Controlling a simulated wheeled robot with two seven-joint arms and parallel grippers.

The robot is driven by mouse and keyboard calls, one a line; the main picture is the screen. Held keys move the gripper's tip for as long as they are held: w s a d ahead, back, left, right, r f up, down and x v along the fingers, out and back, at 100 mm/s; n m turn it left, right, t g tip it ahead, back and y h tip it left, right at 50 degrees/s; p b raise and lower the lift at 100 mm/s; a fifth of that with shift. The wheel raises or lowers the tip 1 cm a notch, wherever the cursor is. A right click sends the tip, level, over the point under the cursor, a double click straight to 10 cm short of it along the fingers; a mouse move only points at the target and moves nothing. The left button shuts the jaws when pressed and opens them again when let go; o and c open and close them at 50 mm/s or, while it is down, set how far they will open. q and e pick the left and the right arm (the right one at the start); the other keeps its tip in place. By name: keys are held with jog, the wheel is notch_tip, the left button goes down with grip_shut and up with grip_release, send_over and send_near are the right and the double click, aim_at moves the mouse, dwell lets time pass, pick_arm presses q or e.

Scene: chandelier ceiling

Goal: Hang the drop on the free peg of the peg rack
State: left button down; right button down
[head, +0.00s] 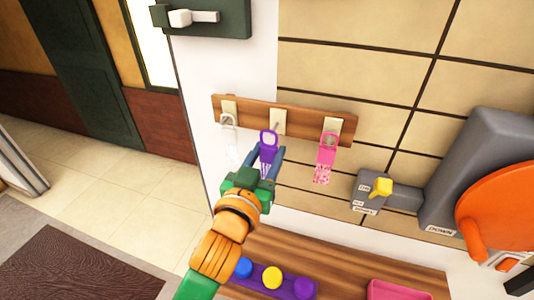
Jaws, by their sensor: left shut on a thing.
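The wooden peg rack (304,120) is fixed to the wall with three pegs in a row. A clear, whitish drop (229,140) hangs at the left peg and a pink drop (325,160) hangs at the right peg. The purple drop (268,139) is in my left gripper (266,163), which is shut on its lower part. Its ring is up, right in front of the middle peg (278,120). I cannot tell whether the ring is around that peg or only in front of it. My right gripper is out of view.
Below the rack is a wooden shelf with a purple strip of coloured buttons (272,278) and a pink tray (398,290). A grey box with a yellow switch (381,187) and a large grey and orange device (505,205) stand to the right.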

pick_arm(q)
jog(key=shift+w+f, duration=0.2)
jog(key=shift+w, duration=0.45)
jog(key=shift+x, duration=1.05)
jog(key=shift+r, duration=0.1)
jog(key=shift+w+d, duration=0.25)
jog(key=shift+w, duration=0.3)
jog(key=shift+f+b, duration=0.4)
jog(key=shift+f, duration=0.15)
jog(key=shift+f, duration=0.2)
